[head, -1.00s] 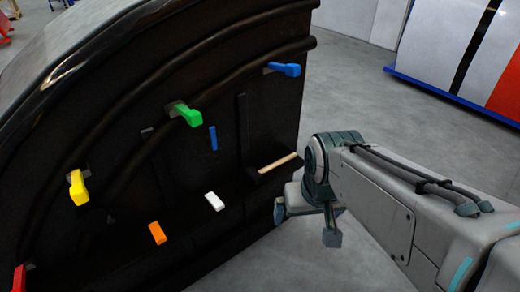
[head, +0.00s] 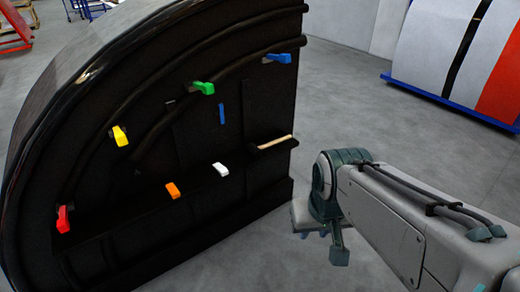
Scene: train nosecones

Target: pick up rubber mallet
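The rubber mallet's pale wooden handle (head: 276,142) lies on the black shelf at the right end of the black nosecone. Its head is dark and hard to make out against the black shelf. My gripper (head: 322,245) hangs at the end of my arm, right of and lower in the picture than the mallet, apart from it. Its two teal fingertips show apart with nothing between them, so it looks open and empty.
The black nosecone (head: 150,150) carries coloured handles, among them green (head: 203,88), yellow (head: 121,136), red (head: 64,219) and blue (head: 280,58). Orange (head: 172,190) and white (head: 220,170) blocks sit along its ledge. A striped panel (head: 440,50) stands behind.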

